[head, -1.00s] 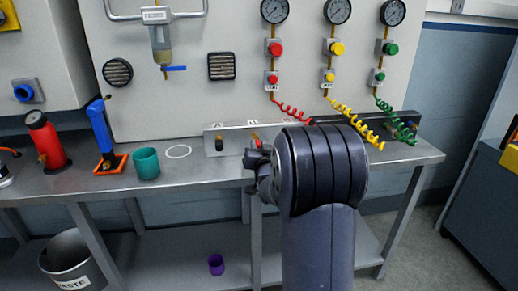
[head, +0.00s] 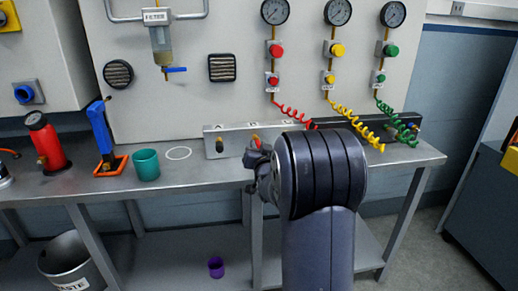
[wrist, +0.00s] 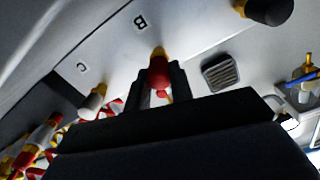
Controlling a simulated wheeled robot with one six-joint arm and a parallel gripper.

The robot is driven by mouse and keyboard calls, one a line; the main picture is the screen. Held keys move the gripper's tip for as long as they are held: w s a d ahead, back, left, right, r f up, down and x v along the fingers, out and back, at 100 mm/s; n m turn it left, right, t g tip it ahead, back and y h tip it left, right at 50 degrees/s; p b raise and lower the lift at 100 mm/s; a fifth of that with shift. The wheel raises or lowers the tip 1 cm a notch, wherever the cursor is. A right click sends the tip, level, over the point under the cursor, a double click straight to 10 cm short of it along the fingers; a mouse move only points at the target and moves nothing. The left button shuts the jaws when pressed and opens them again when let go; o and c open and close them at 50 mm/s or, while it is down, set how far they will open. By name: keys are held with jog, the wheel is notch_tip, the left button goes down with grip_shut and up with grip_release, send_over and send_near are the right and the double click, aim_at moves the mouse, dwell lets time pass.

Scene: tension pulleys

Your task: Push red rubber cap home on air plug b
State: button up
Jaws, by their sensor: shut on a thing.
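In the wrist view the red rubber cap (wrist: 160,76) sits between the two dark fingers of my gripper (wrist: 161,88), which is shut on it. The cap is in line with the brass air plug B (wrist: 158,52) under the letter B and appears to touch it. How far it is seated I cannot tell. In the head view my gripper (head: 262,158) is just in front of the plug rail (head: 238,133), and a bit of red shows at B. My arm hides much of the rail's right part.
Plug A beside it carries a black cap (wrist: 270,10), and plug C a white cap (wrist: 93,98). Red, yellow and green coiled hoses (head: 350,118) hang to the right. A teal cup (head: 146,164) and a blue tool (head: 101,130) stand on the bench at left.

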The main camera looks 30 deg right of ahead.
jog(key=shift+w+d, duration=0.15)
jog(key=shift+w, duration=0.45)
jog(key=o, duration=1)
jog(key=v, duration=1.1)
jog(key=shift+w, duration=0.15)
